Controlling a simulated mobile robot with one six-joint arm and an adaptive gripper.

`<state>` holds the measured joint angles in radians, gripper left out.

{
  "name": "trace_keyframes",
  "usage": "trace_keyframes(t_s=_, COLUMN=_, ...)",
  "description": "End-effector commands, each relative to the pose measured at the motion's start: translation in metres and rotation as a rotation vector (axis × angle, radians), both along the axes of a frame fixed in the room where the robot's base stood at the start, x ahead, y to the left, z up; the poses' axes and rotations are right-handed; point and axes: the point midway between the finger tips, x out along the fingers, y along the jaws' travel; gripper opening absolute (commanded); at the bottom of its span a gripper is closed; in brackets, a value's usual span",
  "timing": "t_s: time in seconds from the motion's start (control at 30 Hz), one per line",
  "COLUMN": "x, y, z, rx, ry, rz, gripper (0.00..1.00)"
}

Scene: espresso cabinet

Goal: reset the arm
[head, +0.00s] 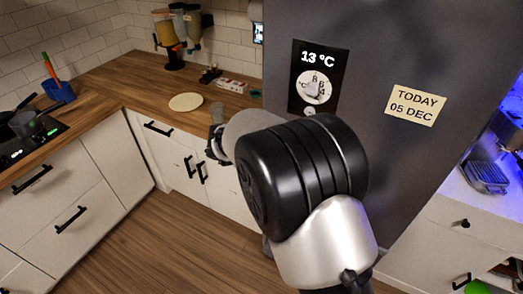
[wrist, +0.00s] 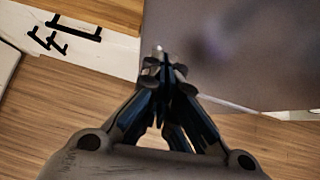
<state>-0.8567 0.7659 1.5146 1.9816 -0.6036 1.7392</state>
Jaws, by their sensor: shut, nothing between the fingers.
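My arm reaches forward in the head view. My gripper (head: 216,145) shows as a small dark shape at its far end, in front of the white cabinet doors and partly hidden by my wrist. In the wrist view, the fingers of my gripper (wrist: 163,68) meet at their tips with nothing between them. They hang in free space above the wooden floor, beside the grey fridge (wrist: 215,50).
The dark grey fridge (head: 410,50), with a temperature panel (head: 318,78) and a date note (head: 415,105), stands close on the right. The wooden counter (head: 135,88) holds a round board (head: 186,102) and dispensers (head: 180,28). The floor (head: 165,245) is clear.

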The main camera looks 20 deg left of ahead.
Motion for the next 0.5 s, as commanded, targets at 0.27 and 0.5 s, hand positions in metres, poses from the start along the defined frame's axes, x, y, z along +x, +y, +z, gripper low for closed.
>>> trace_keyframes(t_s=0.27, x=-0.012, y=0.001, z=0.011, rx=0.0, ry=0.002, rz=0.0, gripper=0.0)
trace_keyframes(t_s=0.5, x=0.013, y=-0.016, z=0.06, rx=-0.058, ry=-0.092, rz=0.182, gripper=0.0)
